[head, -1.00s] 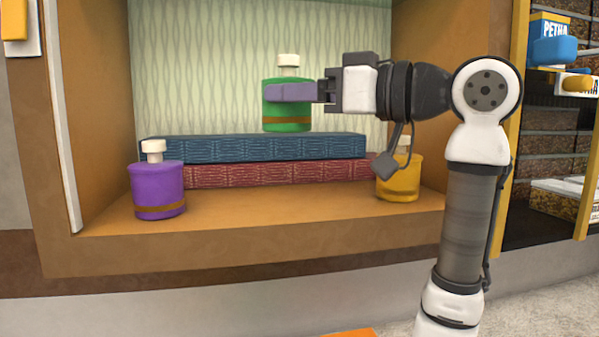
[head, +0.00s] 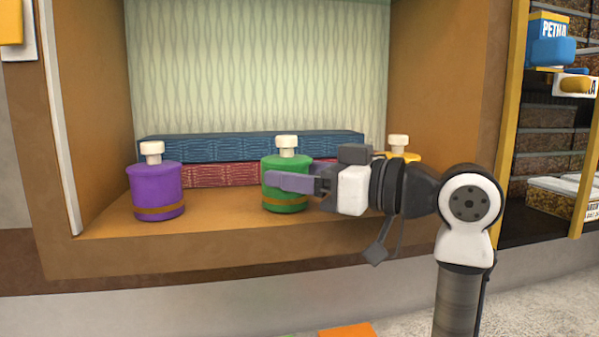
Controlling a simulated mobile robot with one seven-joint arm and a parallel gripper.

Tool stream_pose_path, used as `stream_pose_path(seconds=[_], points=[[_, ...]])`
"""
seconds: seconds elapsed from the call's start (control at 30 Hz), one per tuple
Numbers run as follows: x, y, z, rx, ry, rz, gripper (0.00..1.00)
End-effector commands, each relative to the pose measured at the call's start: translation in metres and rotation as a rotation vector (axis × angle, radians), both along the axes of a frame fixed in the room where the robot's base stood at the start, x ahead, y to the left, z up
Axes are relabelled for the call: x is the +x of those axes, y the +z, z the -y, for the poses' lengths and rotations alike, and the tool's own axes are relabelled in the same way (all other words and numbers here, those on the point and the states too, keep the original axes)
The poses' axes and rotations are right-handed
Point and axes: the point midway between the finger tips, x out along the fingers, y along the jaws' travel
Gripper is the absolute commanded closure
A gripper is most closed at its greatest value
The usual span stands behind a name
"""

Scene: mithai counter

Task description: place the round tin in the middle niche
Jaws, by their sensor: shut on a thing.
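The round tin that my gripper holds is green, with a white knob on top and a brown band near its base (head: 286,200). It is upright inside the niche (head: 235,240), in front of the stacked boxes. My gripper (head: 290,183) is shut on it from the right, one purple finger across its front. Its base looks level with the niche floor, but I cannot tell whether it touches. A purple tin (head: 155,190) stands to its left. A yellow tin (head: 402,157) stands to its right, mostly hidden behind my arm.
A blue patterned box (head: 250,147) lies on a red patterned box (head: 222,175) behind the tins. Floor between the purple and green tins is clear. The niche's right side wall (head: 440,100) is near my arm. A shelf rack with goods (head: 550,145) stands at the right.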

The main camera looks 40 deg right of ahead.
Motion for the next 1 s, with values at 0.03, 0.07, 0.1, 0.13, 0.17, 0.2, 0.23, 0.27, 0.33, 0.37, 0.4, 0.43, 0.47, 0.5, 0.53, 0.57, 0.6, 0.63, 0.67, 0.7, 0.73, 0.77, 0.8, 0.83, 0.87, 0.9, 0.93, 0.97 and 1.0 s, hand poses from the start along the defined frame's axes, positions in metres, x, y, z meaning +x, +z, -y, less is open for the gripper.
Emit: stream_pose_path(seconds=[0.03, 0.07, 0.1, 0.13, 0.17, 0.2, 0.23, 0.27, 0.33, 0.37, 0.4, 0.43, 0.47, 0.5, 0.53, 0.57, 0.6, 0.63, 0.67, 0.7, 0.73, 0.77, 0.8, 0.83, 0.87, 0.9, 0.93, 0.97, 1.0], points=[[0.000, 0.000, 0.000, 0.000, 0.000, 0.001, 0.68], [0.000, 0.000, 0.000, 0.000, 0.000, 0.001, 0.68], [0.000, -0.001, 0.000, 0.000, 0.000, 0.001, 0.68], [0.000, -0.002, 0.000, 0.000, 0.000, 0.001, 0.68], [0.000, -0.004, 0.000, 0.000, 0.001, 0.001, 0.68], [0.000, -0.005, 0.000, 0.000, 0.001, 0.001, 0.68], [0.000, -0.004, 0.000, 0.000, 0.000, 0.000, 0.40], [0.000, -0.003, 0.000, 0.000, 0.000, 0.000, 0.36], [0.000, -0.003, 0.000, 0.000, 0.000, 0.000, 0.26], [0.000, -0.003, 0.000, 0.001, 0.000, 0.000, 0.22], [0.000, -0.003, 0.000, 0.001, 0.000, 0.000, 0.22], [0.000, -0.003, 0.000, 0.001, 0.000, 0.000, 0.22], [0.000, -0.003, 0.000, 0.001, 0.000, 0.000, 0.22], [0.000, -0.003, 0.000, 0.001, 0.000, 0.000, 0.22], [0.000, -0.003, 0.000, 0.001, 0.000, 0.000, 0.22], [0.000, -0.003, 0.000, 0.000, 0.000, 0.000, 0.22], [0.000, -0.003, 0.000, 0.000, 0.000, 0.000, 0.22], [0.000, -0.003, 0.000, 0.000, 0.000, 0.000, 0.22], [0.000, -0.002, 0.000, 0.000, 0.000, 0.000, 0.22], [0.000, 0.000, 0.000, 0.000, 0.000, 0.000, 0.22], [0.000, 0.003, 0.000, 0.000, -0.001, 0.000, 0.22], [-0.003, 0.000, 0.002, 0.001, -0.002, 0.001, 0.22], [-0.008, -0.001, 0.003, 0.001, -0.002, 0.001, 0.22], [-0.012, -0.002, 0.005, 0.001, -0.002, 0.001, 0.22], [-0.018, -0.002, 0.007, 0.002, -0.002, 0.002, 0.22], [-0.025, -0.002, 0.009, 0.002, -0.002, 0.002, 0.22], [-0.032, -0.003, 0.011, 0.001, -0.003, 0.002, 0.22], [-0.038, -0.002, 0.013, 0.002, -0.003, 0.002, 0.22], [-0.047, -0.002, 0.016, 0.001, -0.003, 0.002, 0.22]])
